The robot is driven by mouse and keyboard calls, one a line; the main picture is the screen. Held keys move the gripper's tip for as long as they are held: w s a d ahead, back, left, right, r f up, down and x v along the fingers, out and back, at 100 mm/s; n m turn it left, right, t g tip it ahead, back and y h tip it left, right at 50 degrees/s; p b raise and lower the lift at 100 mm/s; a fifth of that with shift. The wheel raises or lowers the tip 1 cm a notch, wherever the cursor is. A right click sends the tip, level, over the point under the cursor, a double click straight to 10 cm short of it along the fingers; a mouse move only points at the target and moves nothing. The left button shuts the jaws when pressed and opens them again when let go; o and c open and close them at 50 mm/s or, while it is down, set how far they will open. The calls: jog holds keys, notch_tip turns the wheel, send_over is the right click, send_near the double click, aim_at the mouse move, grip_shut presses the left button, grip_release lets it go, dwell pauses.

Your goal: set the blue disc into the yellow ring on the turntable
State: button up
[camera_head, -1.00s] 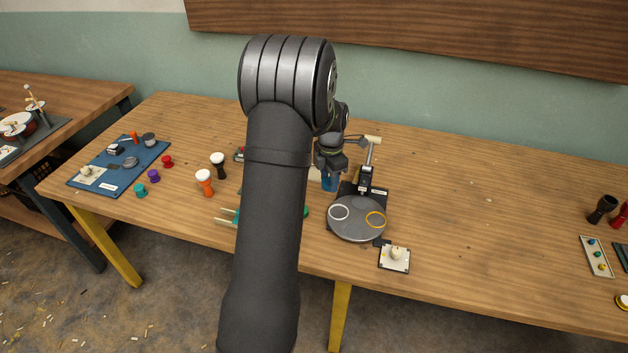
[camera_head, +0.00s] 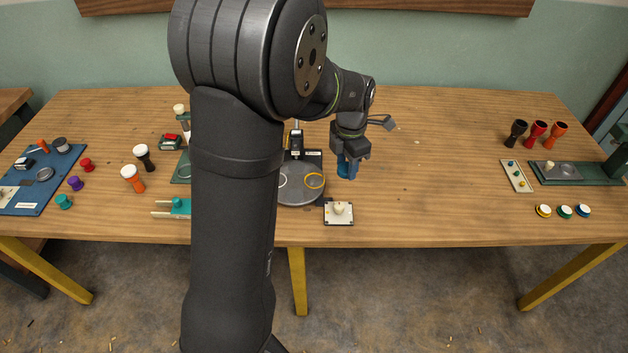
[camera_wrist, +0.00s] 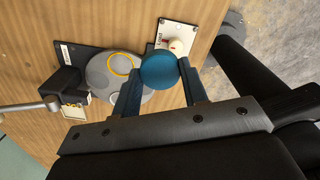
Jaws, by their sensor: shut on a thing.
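The blue disc (camera_wrist: 159,70) is held between the two dark blue fingertips of my gripper (camera_wrist: 158,76) in the wrist view. My gripper (camera_head: 347,168) is to the right of the turntable in the head view, where the disc cannot be told clearly from the fingers. The grey round turntable (camera_head: 300,196) carries the yellow ring (camera_head: 314,188) on its right side and a white ring at its left, partly hidden by my arm. In the wrist view the yellow ring (camera_wrist: 121,74) lies on the turntable (camera_wrist: 98,72), left of the disc, with its inside empty.
A white plate with a pale knob (camera_head: 339,211) lies in front of the turntable. A dark stand (camera_head: 296,145) rises behind it. Drums, a blue mat (camera_head: 45,190) and spools are at the left. Goblet shells (camera_head: 537,133) and round heads are at the right.

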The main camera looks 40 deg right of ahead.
jog(key=shift+s, duration=0.2)
jog(key=w+f, duration=0.2)
jog(key=w, duration=0.1)
jog(key=w+f, duration=0.2)
jog(key=w, duration=0.2)
jog(key=w+f, duration=0.3)
jog(key=w, duration=0.1)
jog(key=shift+a, duration=0.25)
jog(key=shift+w+f, duration=0.1)
jog(key=shift+f, duration=1.85)
